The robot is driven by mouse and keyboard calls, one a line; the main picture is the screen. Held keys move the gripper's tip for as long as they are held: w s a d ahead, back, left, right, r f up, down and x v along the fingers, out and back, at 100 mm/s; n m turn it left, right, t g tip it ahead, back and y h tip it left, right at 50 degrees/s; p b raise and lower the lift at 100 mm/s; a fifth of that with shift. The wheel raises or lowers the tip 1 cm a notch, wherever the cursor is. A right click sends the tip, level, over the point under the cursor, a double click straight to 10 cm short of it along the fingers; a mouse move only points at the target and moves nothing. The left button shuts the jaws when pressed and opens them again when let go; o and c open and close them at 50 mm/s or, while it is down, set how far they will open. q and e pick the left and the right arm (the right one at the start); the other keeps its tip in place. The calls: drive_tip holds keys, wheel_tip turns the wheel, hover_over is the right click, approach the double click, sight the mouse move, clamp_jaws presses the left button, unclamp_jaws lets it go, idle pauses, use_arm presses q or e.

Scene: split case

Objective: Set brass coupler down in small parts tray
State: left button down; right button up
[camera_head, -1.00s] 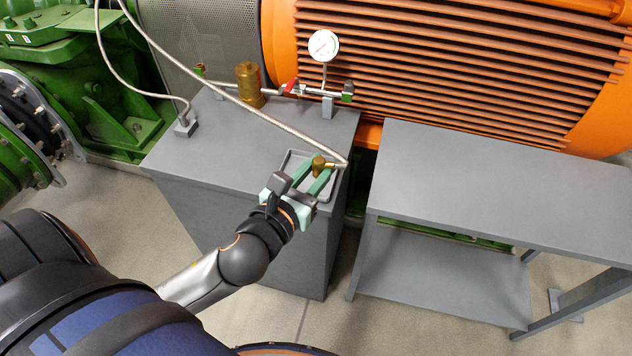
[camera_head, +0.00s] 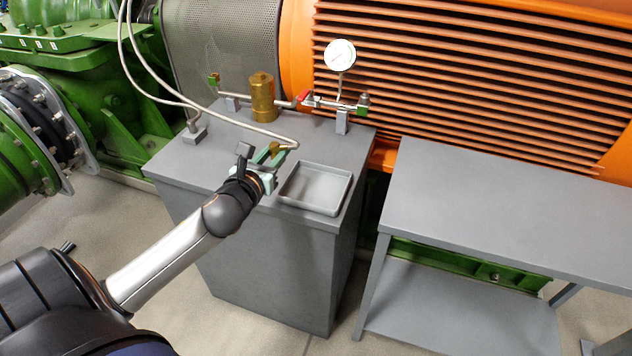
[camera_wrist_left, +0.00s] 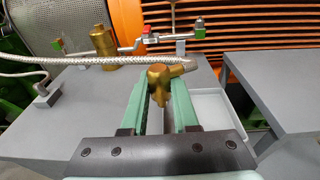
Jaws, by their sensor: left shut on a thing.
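The brass coupler (camera_wrist_left: 160,80) sits between the green fingers of my left gripper (camera_wrist_left: 159,100), which is shut on it. A braided hose (camera_wrist_left: 85,62) runs from the coupler's metal end off to the left. In the head view, my left gripper (camera_head: 270,153) holds the coupler (camera_head: 275,148) above the grey cabinet top, to the left of the small parts tray. The tray (camera_head: 284,199) is grey, shallow and appears empty; it lies near the cabinet's front right corner. It also shows partly behind the gripper in the wrist view (camera_wrist_left: 208,93). My right gripper is out of view.
A brass cylinder (camera_head: 262,98), a pipe with valves and a pressure gauge (camera_head: 340,55) stand at the back of the cabinet top (camera_head: 185,160). A grey hose bracket (camera_head: 194,134) is at left. A grey bench (camera_head: 500,210) stands right, across a gap.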

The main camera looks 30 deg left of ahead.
use_arm(q)
drive_tip(key=w+d+f, duration=0.2)
drive_tip(key=w, duration=0.1)
drive_tip(key=b, duration=0.3)
hover_over(316, 188)
drive_tip(key=f, duration=0.5)
drive_tip(key=shift+s+a, duration=0.2)
drive_tip(key=shift+s, duration=0.15)
drive_tip(key=shift+w+d+f, duration=0.1)
drive_tip(key=f, duration=0.3)
drive_tip(key=shift+w+d+f+b, duration=0.15)
drive_tip(key=shift+w+b, duration=0.05)
drive_tip(key=shift+b, duration=0.2)
drive_tip(key=shift+f, duration=0.25)
drive_tip(key=c, duration=0.7)
unclamp_jaws()
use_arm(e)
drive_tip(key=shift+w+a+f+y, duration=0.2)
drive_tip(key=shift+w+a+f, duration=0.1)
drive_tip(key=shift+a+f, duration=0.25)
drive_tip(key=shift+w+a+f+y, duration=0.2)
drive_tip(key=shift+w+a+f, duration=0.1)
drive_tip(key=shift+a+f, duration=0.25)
